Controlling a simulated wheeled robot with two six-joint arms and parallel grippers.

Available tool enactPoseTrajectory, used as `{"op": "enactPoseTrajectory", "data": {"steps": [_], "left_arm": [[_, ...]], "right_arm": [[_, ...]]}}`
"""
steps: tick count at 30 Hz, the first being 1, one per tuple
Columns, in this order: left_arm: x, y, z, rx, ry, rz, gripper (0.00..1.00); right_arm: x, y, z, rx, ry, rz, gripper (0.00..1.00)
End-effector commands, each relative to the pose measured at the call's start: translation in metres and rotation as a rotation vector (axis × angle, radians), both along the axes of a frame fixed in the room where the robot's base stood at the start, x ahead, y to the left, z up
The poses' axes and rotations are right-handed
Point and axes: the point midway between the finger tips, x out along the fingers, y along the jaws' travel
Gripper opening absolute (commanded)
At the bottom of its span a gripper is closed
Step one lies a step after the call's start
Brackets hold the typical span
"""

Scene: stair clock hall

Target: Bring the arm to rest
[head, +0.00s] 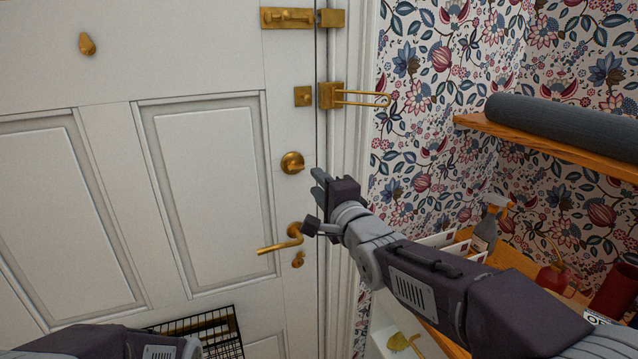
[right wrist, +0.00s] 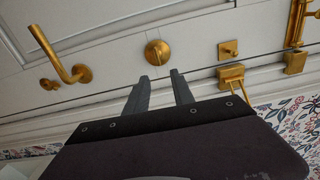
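My right arm (head: 430,285) reaches from the lower right toward the white door (head: 205,190). My right gripper (head: 317,185) is in front of the door's latch edge, between the round brass knob (head: 292,163) and the brass lever handle (head: 283,241). In the right wrist view its two fingers (right wrist: 160,76) stand apart with nothing between them, pointing toward the round knob (right wrist: 157,52). I cannot tell the exact gap to the door. Part of my left arm (head: 100,343) shows at the bottom left; its gripper is not in view.
A brass bolt (head: 287,17) and a swing-bar guard (head: 355,97) sit along the door edge; the bar points right. A wooden shelf (head: 560,148) holds a dark roll (head: 560,125). A wire basket (head: 205,328) is on the door.

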Motion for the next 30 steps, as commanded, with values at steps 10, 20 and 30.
{"op": "enactPoseTrajectory", "data": {"steps": [10, 20, 30], "left_arm": [[0.000, 0.000, 0.052, 0.000, -0.001, 0.000, 0.00], [0.000, 0.000, 0.073, 0.000, 0.000, 0.000, 0.00], [0.000, 0.000, 0.071, 0.000, 0.000, 0.000, 0.00]], "right_arm": [[0.000, -0.075, -0.047, -0.098, 0.233, -0.147, 0.29], [-0.193, -0.139, -0.268, -1.018, 0.931, 0.345, 0.29], [-0.266, -0.134, -0.292, -1.361, 0.892, 0.905, 0.29]]}}
